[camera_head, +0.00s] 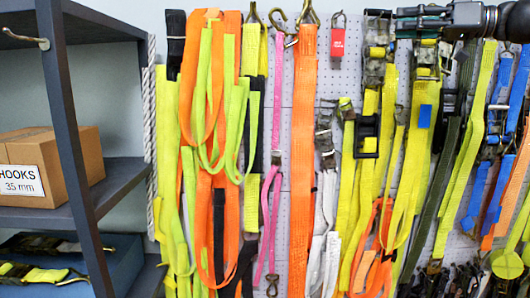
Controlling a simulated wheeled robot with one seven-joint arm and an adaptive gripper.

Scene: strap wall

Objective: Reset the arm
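My gripper (402,20) is at the top right, reaching in from the right edge and pointing left. Its two dark fingers look apart, one above the other, with no object clearly held between them. It is in front of the upper part of the strap wall, over a black ratchet and yellow straps (420,110). Whether it touches them cannot be told. My dark arm link runs off the right edge behind it.
A perforated panel (345,75) carries many hanging straps, including a wide orange strap (303,150), a pink strap (277,90) and blue straps (500,130). A red padlock (338,40) hangs near the top. A dark shelf (75,210) at left holds a cardboard box (75,150).

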